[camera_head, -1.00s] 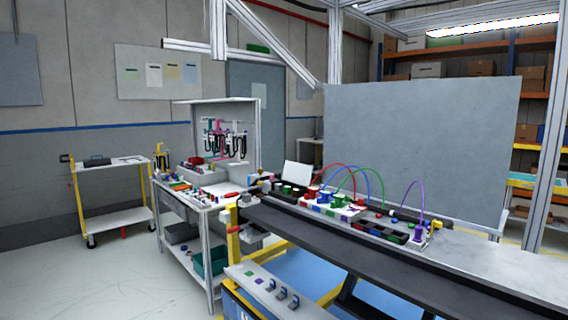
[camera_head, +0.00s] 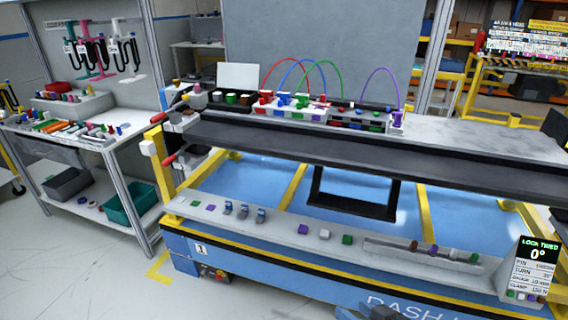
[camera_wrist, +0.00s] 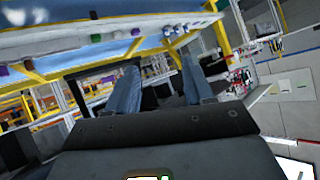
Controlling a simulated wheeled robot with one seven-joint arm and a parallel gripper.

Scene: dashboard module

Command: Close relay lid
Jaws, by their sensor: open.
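A dark box (camera_head: 232,99) with green, red and white parts stands at the left end of the module on the dashboard bench. An upright white panel (camera_head: 238,76) stands at its back edge; it looks like a raised lid, but I cannot tell for sure that it is the relay lid. My gripper (camera_wrist: 160,84) shows in the wrist view with its two blue-grey fingers apart and nothing between them. It is away from the box, and the wrist view is tilted and does not clearly show the box or panel.
A white block with coloured cable loops (camera_head: 290,108) stands right of the box. A dark rail (camera_head: 330,148) and a lower shelf (camera_head: 270,222) with small parts run along the front. A tool cart (camera_head: 130,150) stands left. A lock-torque display (camera_head: 537,262) is at lower right.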

